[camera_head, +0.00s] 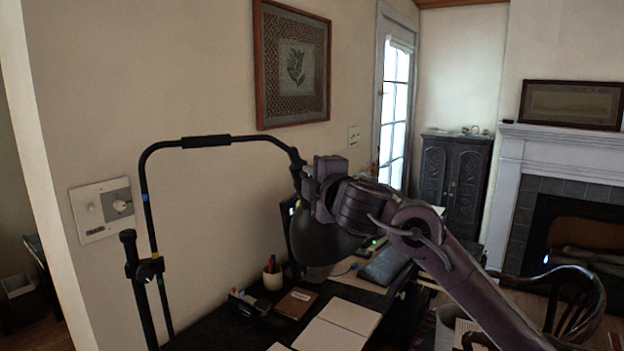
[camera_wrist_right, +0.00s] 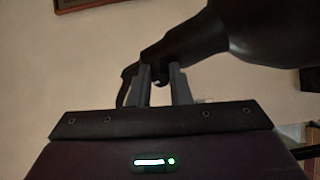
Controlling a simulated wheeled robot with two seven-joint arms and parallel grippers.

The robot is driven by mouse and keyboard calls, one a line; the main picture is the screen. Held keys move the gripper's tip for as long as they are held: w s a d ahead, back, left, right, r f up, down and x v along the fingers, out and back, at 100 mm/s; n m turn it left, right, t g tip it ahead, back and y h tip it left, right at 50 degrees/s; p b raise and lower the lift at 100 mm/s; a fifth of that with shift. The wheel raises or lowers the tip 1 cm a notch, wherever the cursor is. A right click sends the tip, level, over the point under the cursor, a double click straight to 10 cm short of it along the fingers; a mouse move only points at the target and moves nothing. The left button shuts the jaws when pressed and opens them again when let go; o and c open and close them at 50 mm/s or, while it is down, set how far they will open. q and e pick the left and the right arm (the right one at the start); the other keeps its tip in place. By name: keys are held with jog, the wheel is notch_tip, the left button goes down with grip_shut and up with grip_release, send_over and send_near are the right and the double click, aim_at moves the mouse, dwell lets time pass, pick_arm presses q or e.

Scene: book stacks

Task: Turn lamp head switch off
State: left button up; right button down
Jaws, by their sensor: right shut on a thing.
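A black desk lamp has a bent tubular arm (camera_head: 148,215) rising from the left of the desk and running right along the wall. Its dark bell-shaped lamp head (camera_head: 318,243) hangs at the arm's end and fills the upper right of the wrist view (camera_wrist_right: 265,35). My right gripper (camera_head: 303,182) is up at the top of the lamp head. In the wrist view its two fingers (camera_wrist_right: 161,82) are shut around a small dark part at the lamp head's neck, the lamp head switch (camera_wrist_right: 160,76), mostly hidden between the fingertips. My left gripper is not in view.
The desk below holds an open notebook (camera_head: 337,325), a brown notebook (camera_head: 296,303), a pen cup (camera_head: 273,277) and a dark folder (camera_head: 384,266). A wall with a framed picture (camera_head: 293,65) stands close behind the lamp. A chair (camera_head: 570,300) is at the right.

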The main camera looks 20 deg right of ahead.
jog(key=c, duration=1.3)
grip_release()
jog(key=shift+r, duration=0.1)
jog(key=shift+c, duration=0.2)
jog(key=shift+s, duration=0.1)
jog(key=s+b, duration=0.1)
jog(key=s, duration=0.6)
jog(key=shift+s+d, duration=0.25)
jog(key=shift+d, duration=0.15)
